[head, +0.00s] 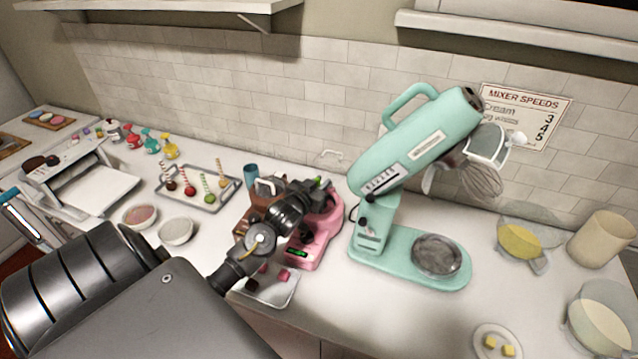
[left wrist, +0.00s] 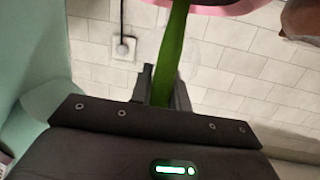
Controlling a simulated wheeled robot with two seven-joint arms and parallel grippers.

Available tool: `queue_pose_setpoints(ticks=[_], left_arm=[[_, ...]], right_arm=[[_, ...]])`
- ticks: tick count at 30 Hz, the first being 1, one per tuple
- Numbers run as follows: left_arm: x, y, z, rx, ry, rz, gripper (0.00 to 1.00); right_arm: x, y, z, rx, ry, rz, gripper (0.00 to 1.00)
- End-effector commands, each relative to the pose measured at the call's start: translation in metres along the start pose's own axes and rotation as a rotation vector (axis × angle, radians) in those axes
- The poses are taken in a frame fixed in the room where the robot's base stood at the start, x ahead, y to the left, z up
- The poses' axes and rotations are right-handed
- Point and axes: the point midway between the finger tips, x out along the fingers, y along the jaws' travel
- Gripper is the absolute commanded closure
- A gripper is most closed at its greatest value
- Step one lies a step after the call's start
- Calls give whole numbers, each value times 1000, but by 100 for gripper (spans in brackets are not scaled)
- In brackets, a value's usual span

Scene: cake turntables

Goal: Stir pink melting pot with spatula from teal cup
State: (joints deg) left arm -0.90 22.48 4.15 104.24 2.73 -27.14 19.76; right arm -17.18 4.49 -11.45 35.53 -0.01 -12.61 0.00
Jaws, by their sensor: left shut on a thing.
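The pink melting pot (head: 325,232) stands on the counter left of the mixer, partly hidden by my left arm. My left gripper (head: 312,190) is over the pot. It is shut on a green spatula (head: 318,180), of which only a bit shows in the head view. In the left wrist view, the green handle (left wrist: 174,50) lies between the fingers of my left gripper (left wrist: 163,90) and runs up to the pink pot's edge (left wrist: 215,6). The spatula's far end is hidden, so I cannot tell its depth. The teal cup (head: 250,174) stands behind, empty-looking. My right gripper is out of view.
A teal stand mixer (head: 415,255) with raised head stands close right of the pot. A tray of cake pops (head: 205,203) and two bowls (head: 176,231) are to the left. A small tray (head: 284,296) lies in front. A wall outlet (left wrist: 124,48) is behind.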

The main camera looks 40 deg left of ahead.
Motion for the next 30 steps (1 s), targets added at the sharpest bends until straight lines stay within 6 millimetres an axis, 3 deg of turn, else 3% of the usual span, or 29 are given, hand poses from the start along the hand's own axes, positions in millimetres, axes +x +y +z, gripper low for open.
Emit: queue_pose_setpoints(ticks=[24,30], left_arm=[[-9,-2,-49,0,2,1,100],[-10,-2,-53,0,0,0,100]], right_arm=[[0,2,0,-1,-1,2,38],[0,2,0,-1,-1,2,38]])
